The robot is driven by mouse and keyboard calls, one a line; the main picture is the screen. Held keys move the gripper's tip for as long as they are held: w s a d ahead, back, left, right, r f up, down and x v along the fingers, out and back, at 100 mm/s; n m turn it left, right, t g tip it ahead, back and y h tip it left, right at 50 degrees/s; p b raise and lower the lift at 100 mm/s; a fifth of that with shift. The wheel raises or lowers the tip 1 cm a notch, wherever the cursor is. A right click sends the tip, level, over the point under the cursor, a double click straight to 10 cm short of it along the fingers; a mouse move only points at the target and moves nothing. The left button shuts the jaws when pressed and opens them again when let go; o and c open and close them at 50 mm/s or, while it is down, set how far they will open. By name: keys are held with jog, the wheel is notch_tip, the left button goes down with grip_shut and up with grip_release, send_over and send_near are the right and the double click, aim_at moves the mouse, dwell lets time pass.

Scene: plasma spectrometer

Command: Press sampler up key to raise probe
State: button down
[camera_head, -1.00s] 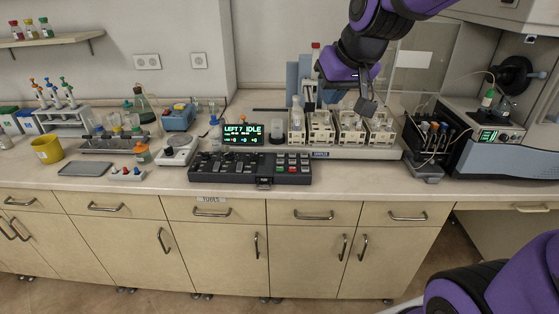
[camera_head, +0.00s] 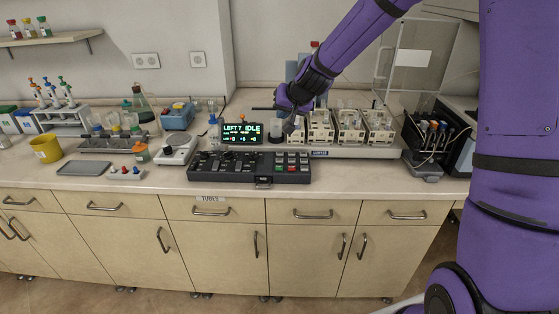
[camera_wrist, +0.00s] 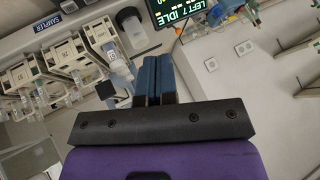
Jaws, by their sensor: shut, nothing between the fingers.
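The black control panel (camera_head: 225,176) lies on the bench, with a block of small white, red and green keys (camera_head: 292,163) at its right end. The key labels are too small to read, so I cannot tell which is the sampler up key. The display (camera_head: 243,132) behind it reads "LEFT 7 IDLE"; it also shows at the top of the wrist view (camera_wrist: 175,10).
Several racks of vials (camera_head: 350,128) stand on the sampler, right of my gripper. A white round device (camera_head: 177,150) stands left of the panel. An instrument with tubing (camera_head: 428,140) is at the right. The bench strip in front of the panel is clear.

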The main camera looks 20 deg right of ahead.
aim_at(281, 159)
jog(key=w+d+f+m+t, duration=0.1)
jog(key=w+d+f+m, duration=0.1)
jog(key=w+f, duration=0.5)
notch_tip(281, 159, down, 2)
jog(key=shift+w+f+m, duration=0.2)
jog(key=shift+w+m, duration=0.2)
jog(key=shift+m, duration=0.2)
jog(key=shift+f, duration=0.15)
jog(key=shift+f, duration=4.25)
jog(key=shift+f, duration=0.4)
jog(key=shift+f, duration=0.4)
jog(key=shift+r, duration=0.8)
jog(key=shift+r, duration=0.1)
